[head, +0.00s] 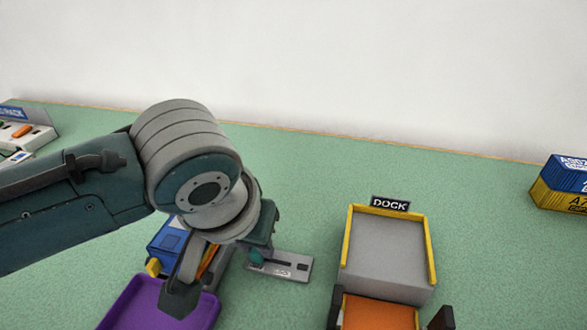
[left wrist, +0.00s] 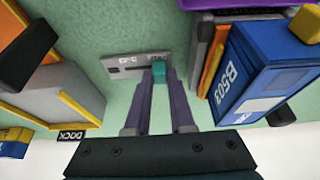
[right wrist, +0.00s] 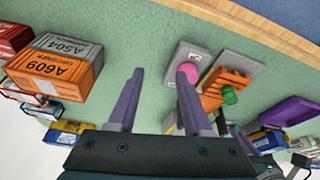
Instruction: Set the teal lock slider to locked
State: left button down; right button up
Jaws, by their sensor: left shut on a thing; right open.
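The teal lock slider (left wrist: 159,70) sits on a small grey plate (left wrist: 125,68) with a dark slot. It is at the right end of the slot in the left wrist view. In the head view the teal slider (head: 257,257) is at the left end of its grey plate (head: 292,266). The plate's lettering is too small to read. My left gripper (left wrist: 159,84) is shut on the slider; in the head view its fingers are mostly hidden by my wrist. My right gripper (right wrist: 158,78) is open and empty, and shows only in the right wrist view.
A purple tray (head: 150,305) and a blue box (head: 164,245) stand left of the plate. A yellow-edged dock (head: 388,255) with an orange block (head: 375,314) stands to its right. The right wrist view shows a pink knob (right wrist: 188,69) and stacked containers (right wrist: 52,70).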

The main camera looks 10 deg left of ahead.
aim_at(292, 260)
pick_arm(q)
jog(key=d, duration=0.4)
jog(key=shift+s+d+p, duration=0.1)
jog(key=shift+d+p, duration=0.1)
jog(key=shift+p, duration=0.1)
pick_arm(e)
jog(key=shift+r, duration=0.25)
jog(key=shift+a, duration=0.1)
pick_arm(q)
jog(key=c, duration=0.8)
grip_release()
jog(key=shift+d, duration=0.1)
jog(key=shift+o, duration=0.2)
jog(key=p+v, duration=0.4)
jog(key=v, duration=0.6)
pick_arm(e)
jog(key=shift+r, duration=2.1)
